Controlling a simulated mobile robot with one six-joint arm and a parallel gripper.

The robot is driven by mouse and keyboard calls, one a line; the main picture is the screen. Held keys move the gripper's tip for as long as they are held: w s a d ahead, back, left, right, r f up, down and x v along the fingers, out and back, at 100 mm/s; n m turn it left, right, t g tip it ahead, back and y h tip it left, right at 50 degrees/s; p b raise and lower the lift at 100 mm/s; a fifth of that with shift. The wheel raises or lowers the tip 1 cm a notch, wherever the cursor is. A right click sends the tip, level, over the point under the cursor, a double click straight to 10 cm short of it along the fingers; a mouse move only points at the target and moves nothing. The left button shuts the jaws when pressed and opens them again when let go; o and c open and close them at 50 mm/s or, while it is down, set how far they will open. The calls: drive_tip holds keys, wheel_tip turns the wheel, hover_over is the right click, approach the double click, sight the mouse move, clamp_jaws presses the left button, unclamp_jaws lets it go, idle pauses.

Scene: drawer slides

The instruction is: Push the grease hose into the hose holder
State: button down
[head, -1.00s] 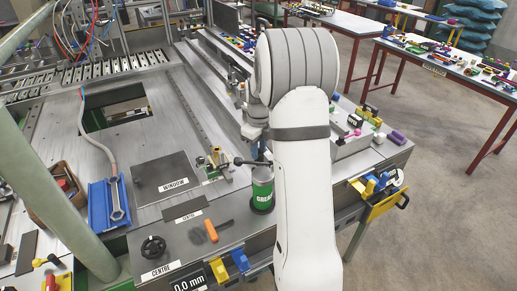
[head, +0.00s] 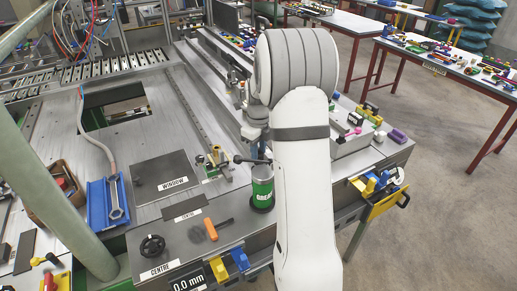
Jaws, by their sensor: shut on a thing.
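The green grease pot (head: 262,188), with a dark top, stands upright on the bench just left of my white arm. A black hose-like piece (head: 243,159) sticks out to the left above the pot; I take it for the grease hose. My gripper (head: 258,150) is just above the pot, mostly hidden behind my arm, and is shut on the hose; the fingertips are not clear. I cannot make out the hose holder for sure. A small brass-coloured fitting (head: 215,157) stands left of the hose.
A dark WINDOW plate (head: 167,179), an orange-handled tool (head: 210,229) and a black handwheel (head: 152,246) lie on the bench to the left and front. A blue tray (head: 103,203) holds a wrench. A long rail (head: 187,110) runs toward the back.

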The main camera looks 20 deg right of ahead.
drive_tip(key=shift+f+b, duration=1.15)
drive_tip(key=shift+f, duration=0.55)
drive_tip(key=c, duration=1.1)
unclamp_jaws()
drive_tip(key=shift+o, duration=0.2)
drive_tip(key=shift+r, duration=0.1)
drive_tip(key=shift+r+p, duration=1.7)
drive_tip(key=shift+r, duration=0.8)
